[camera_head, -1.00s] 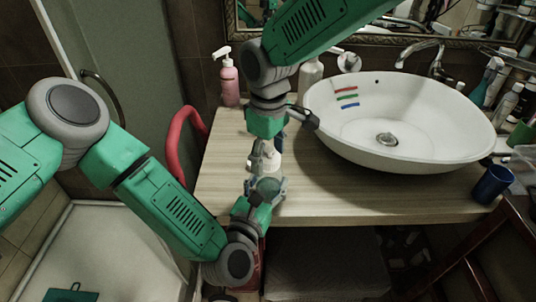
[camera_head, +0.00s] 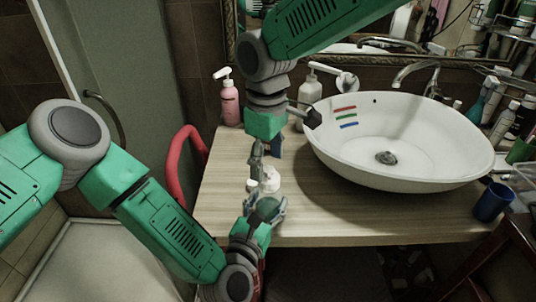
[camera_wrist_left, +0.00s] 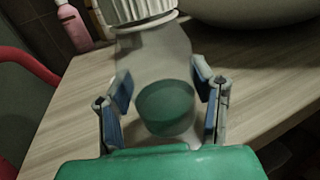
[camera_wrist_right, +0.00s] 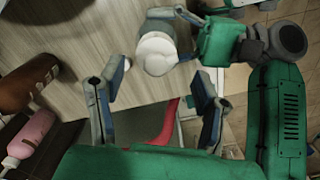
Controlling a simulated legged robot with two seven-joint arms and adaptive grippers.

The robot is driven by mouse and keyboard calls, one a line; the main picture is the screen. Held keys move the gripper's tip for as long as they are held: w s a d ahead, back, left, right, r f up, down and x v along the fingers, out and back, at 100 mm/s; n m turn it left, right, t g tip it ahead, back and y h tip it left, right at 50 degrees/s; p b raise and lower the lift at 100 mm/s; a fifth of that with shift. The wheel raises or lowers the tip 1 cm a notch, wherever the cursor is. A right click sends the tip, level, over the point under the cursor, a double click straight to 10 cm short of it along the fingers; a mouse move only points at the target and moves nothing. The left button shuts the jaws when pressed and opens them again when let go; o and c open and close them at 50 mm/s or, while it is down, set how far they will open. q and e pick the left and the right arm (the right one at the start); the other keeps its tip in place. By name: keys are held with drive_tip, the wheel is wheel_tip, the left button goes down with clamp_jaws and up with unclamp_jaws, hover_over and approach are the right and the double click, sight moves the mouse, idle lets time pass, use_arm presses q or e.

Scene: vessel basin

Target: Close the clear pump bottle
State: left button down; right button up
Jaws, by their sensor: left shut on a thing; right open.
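The clear pump bottle (camera_wrist_left: 160,65) stands upright in the left wrist view, see-through, with a white ribbed collar (camera_wrist_left: 135,10) at its neck. Green shows through its lower part. My left gripper (camera_head: 268,208) is shut around the bottle's body, and its fingers (camera_wrist_left: 165,90) flank it. In the head view the white top (camera_head: 268,180) shows just above my left fingers. My right gripper (camera_head: 265,160) is open above the bottle, pointing down. In the right wrist view the white top (camera_wrist_right: 156,55) lies beyond and between its open fingertips (camera_wrist_right: 160,72). Whether the top is seated fully is unclear.
The white basin (camera_head: 400,165) is right of the bottle on the wooden counter (camera_head: 340,210). A pink pump bottle (camera_head: 230,105) and a pale pump bottle (camera_head: 309,92) stand behind. A blue cup (camera_head: 491,202) is at the right. A red curved bar (camera_head: 173,155) stands left.

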sight(269, 168)
drive_tip(key=n, duration=0.1)
drive_tip(key=r+n, duration=0.1)
drive_tip(key=n, duration=0.1)
drive_tip(key=shift+s+a+r, duration=0.15)
drive_tip(key=shift+r+n, duration=0.4)
drive_tip(key=shift+n, duration=0.3)
use_arm(q)
drive_tip(key=shift+d, duration=0.1)
use_arm(e)
drive_tip(key=shift+w+d+r+n, duration=0.4)
drive_tip(key=shift+r+n, duration=0.2)
drive_tip(key=shift+n, duration=0.1)
drive_tip(key=shift+a+f, duration=0.1)
drive_tip(key=shift+f, duration=0.5)
wheel_tip(269, 168, down, 7)
drive_tip(key=shift+r, duration=0.1)
